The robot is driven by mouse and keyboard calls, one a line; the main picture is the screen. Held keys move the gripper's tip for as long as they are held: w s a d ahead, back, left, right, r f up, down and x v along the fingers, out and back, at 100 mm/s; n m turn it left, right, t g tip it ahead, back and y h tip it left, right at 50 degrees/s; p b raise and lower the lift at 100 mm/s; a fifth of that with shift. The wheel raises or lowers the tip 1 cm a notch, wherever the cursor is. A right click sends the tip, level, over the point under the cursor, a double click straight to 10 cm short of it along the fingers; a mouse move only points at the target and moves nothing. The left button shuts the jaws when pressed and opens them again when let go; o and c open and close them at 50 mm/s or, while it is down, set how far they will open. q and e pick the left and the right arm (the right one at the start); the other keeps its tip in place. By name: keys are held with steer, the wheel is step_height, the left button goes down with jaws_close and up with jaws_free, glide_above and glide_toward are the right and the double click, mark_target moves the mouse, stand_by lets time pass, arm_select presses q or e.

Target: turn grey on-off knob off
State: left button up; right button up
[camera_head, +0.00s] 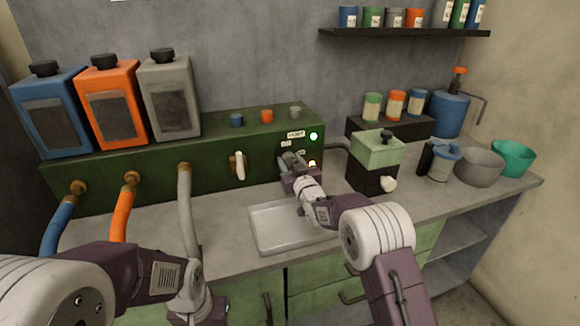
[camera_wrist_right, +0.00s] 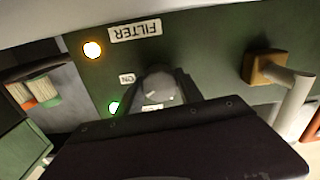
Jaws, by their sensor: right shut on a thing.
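The grey on-off knob (camera_wrist_right: 158,88) is on the front of the green machine (camera_head: 140,165), with an upside-down "ON" label (camera_wrist_right: 127,78) beside it in the right wrist view. My right gripper (camera_wrist_right: 160,86) is shut on the knob, one finger on each side. In the head view the right gripper (camera_head: 291,163) is at the panel's right end and mostly hides the knob. A green light (camera_head: 313,136) and a yellow light (camera_head: 312,163) are lit on the panel. My left gripper (camera_head: 200,308) is low at the front; its fingers are not clear.
A white-handled tap (camera_head: 238,166) sticks out left of the right gripper. A pale tray (camera_head: 268,230) lies below. Blue, orange and grey hoses run at the left.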

steer(key=n+b, duration=0.4)
steer(key=n, duration=0.3)
steer(key=shift+f, duration=0.2)
steer(key=shift+r+n+b, duration=0.1)
steer(key=shift+n+b, duration=1.15)
steer(key=shift+n, duration=1.55)
steer(key=o, duration=1.4)
steer(key=shift+s, duration=0.1)
steer(key=v, duration=0.8)
steer(key=shift+s+d+r, duration=0.1)
steer(key=shift+s, duration=0.3)
